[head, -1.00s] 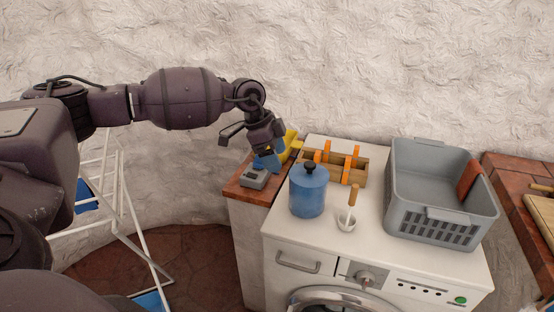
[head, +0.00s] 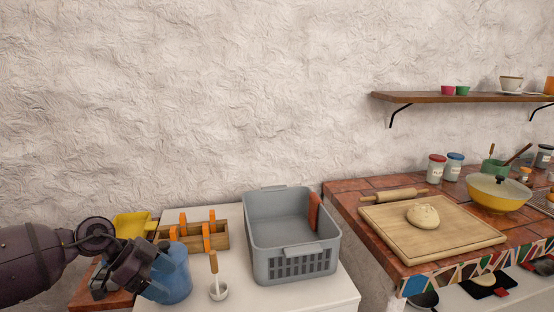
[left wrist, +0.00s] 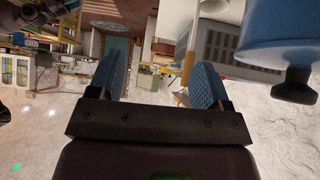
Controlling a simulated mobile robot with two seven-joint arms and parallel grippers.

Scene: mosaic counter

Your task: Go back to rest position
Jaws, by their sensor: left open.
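My left gripper (head: 124,283) is at the lower left of the head view, in front of the left side of the blue canister (head: 174,274). Whether it touches the canister cannot be told. In the left wrist view my left gripper (left wrist: 156,82) has its two blue-padded fingers spread wide, with nothing between them. The blue canister (left wrist: 265,35), with its black knob, shows close by at the upper right there. My right gripper is not in view.
A grey basket (head: 292,262) and a wooden caddy (head: 210,238) with orange handles stand on the white washing machine (head: 240,296). A pestle stands in a small white cup (head: 218,291). To the right, a tiled counter (head: 345,200) holds a cutting board (head: 440,240) with dough.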

